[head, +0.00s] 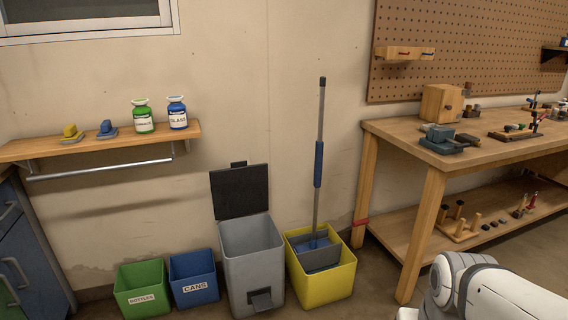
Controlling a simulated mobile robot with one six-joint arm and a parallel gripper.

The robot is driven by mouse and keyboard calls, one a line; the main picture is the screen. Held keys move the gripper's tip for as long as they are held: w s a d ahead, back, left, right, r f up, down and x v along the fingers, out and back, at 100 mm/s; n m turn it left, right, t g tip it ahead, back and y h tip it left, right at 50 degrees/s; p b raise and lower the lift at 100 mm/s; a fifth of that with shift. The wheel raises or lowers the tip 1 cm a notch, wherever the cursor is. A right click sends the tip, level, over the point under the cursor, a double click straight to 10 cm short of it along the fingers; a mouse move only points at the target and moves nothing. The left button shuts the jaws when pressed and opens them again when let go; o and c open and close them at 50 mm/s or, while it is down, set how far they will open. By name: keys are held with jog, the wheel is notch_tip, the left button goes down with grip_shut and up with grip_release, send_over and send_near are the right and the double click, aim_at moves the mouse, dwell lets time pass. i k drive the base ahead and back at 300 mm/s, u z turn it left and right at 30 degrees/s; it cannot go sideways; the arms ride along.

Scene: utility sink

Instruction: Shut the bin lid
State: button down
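A tall grey pedal bin (252,262) stands on the floor against the wall. Its dark lid (240,191) is open and stands upright at the back of the bin, near the wall. A dark pedal (261,299) sticks out at the bin's front bottom. My gripper is not in view. Only a white part of my arm shows at the bottom right, well to the right of the bin.
A green box (142,288) and a blue box (194,278) stand left of the bin. A yellow bin (322,287) with a long-handled dustpan (319,245) stands close on its right. A wooden workbench (425,175) is at right; a wall shelf (95,144) hangs at left.

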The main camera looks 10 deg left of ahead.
aim_at(241, 189)
jog(key=u, duration=0.5)
jog(key=i, duration=0.7)
jog(key=u, duration=0.65)
jog(key=i, duration=1.25)
jog(key=z, duration=0.45)
jog(key=k, duration=0.7)
jog(key=z, duration=0.15)
jog(key=i, duration=0.8)
jog(key=u, duration=0.1)
